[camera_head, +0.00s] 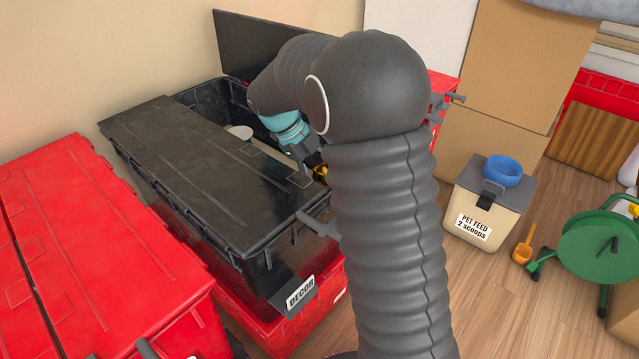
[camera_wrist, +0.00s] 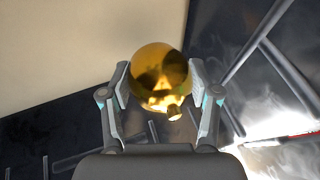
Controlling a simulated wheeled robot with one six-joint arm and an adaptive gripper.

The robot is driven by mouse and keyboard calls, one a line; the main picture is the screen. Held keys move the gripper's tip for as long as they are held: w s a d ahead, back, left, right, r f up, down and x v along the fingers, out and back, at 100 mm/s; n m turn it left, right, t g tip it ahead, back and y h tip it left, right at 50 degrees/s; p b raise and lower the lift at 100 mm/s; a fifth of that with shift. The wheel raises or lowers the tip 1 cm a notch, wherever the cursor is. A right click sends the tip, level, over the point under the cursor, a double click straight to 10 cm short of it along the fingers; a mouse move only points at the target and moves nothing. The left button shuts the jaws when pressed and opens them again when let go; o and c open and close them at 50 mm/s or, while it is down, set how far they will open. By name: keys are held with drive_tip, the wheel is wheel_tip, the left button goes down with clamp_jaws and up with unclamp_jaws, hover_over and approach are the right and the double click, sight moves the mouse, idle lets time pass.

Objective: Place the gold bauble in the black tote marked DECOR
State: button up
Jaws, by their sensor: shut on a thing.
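The gold bauble (camera_wrist: 160,75) is shiny and round, held between the two fingers of my gripper (camera_wrist: 159,82) in the wrist view. In the head view only a small gold part of the bauble (camera_head: 320,172) shows; my arm hides much of my gripper (camera_head: 314,163). The black tote (camera_head: 262,275) has a DECOR label (camera_head: 300,292) on its front end. One lid half (camera_head: 195,170) lies shut over its left side; the other (camera_head: 260,45) stands raised behind. My gripper is over or near the open right side; its height relative to the rim is unclear.
The black tote sits on a red tote (camera_head: 290,335). Another red tote (camera_head: 100,240) stands at the left. A pet feed bin (camera_head: 485,205) with a blue bowl (camera_head: 503,171), an orange scoop (camera_head: 523,250) and a green reel (camera_head: 605,250) stand at the right. A pale item (camera_head: 240,132) shows inside the black tote.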

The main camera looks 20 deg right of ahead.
drive_tip(key=shift+f, duration=1.55)
drive_tip(key=shift+f+b, duration=0.15)
drive_tip(key=shift+b, duration=0.15)
drive_tip(key=o, duration=1.1)
drive_tip(key=p+v, duration=0.1)
drive_tip(key=v, duration=1.1)
drive_tip(key=shift+a+p, duration=0.1)
drive_tip(key=shift+p, duration=0.3)
